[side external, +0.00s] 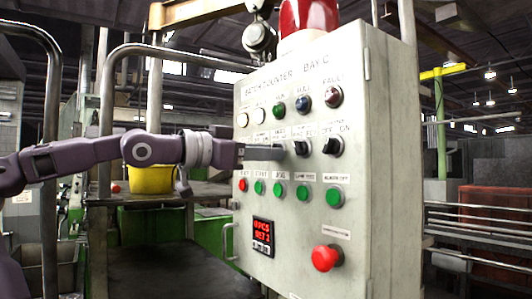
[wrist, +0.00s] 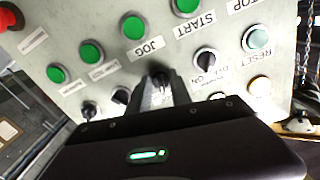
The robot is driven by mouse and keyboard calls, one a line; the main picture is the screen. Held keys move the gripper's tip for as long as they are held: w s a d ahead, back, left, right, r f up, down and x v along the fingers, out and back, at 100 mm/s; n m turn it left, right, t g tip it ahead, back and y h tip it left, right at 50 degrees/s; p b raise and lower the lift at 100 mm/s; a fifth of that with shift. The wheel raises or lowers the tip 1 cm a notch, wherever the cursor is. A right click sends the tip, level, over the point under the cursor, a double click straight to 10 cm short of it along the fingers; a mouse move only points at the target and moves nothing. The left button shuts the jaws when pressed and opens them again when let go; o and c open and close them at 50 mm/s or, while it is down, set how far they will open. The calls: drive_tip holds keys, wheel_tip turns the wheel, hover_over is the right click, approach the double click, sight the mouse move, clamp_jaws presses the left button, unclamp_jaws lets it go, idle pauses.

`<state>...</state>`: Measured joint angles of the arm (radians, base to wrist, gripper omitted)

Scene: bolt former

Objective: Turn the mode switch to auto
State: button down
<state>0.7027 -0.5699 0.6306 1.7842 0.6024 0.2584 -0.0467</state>
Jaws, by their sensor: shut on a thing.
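My gripper (side external: 276,151) reaches in from the left to the switch row of the grey control panel (side external: 300,225).
Beside the held knob are a black switch (wrist: 206,61) and another (wrist: 121,97); a further switch (side external: 333,146) is at the right. Green buttons (side external: 304,192) line the row below. A red mushroom button (side external: 327,258) sits low right. A handle (side external: 230,242) protrudes at the panel's left edge.

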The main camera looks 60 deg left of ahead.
drive_tip(key=shift+m, duration=1.6)
drive_tip(key=shift+a+m, duration=0.1)
drive_tip(key=shift+m, duration=0.2)
drive_tip(key=c, duration=1.2)
unclamp_jaws()
drive_tip(key=s, duration=0.7)
